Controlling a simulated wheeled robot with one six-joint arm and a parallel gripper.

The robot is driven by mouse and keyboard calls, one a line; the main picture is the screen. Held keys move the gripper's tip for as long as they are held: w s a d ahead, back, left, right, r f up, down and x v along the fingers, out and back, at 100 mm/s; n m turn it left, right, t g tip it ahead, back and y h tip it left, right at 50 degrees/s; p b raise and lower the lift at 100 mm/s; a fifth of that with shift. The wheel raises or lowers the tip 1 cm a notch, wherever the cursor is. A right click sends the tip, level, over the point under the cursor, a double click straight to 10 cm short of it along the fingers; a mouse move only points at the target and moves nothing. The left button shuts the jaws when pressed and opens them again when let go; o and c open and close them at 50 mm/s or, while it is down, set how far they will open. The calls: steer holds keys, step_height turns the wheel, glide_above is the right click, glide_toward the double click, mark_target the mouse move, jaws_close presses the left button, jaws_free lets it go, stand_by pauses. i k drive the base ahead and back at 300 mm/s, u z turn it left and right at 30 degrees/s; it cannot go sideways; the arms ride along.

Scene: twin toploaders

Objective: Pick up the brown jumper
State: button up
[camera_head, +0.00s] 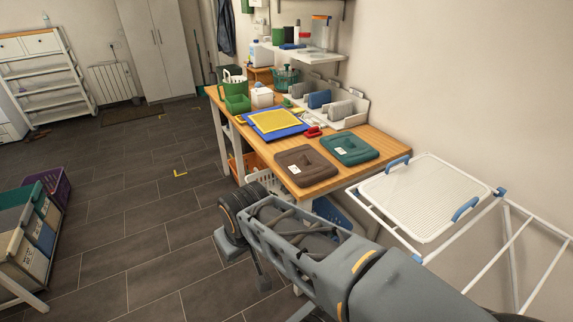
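The brown jumper (305,172) lies folded flat near the front edge of the wooden table, with a small white label on it. A folded teal jumper (350,149) lies just to its right and a little behind, close beside it. My arm reaches in from the lower right and ends below and left of the brown jumper, in front of the table. Slim grey parts at that end hang downward, apart from the jumper. I cannot make out the fingertips or whether anything is between them. The jumper's top is unobstructed.
On the wooden table (385,138) are a yellow cloth on a blue one (277,121), a red object (313,132) and a divided rack (341,109). A white drying rack (425,197) stands right. Baskets sit under the table. Floor to the left is clear, up to a laundry sorter (30,240).

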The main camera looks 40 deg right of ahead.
mark_target(303, 164)
steer(key=u, duration=0.2)
steer(key=i, duration=1.1)
steer(key=z, duration=0.45)
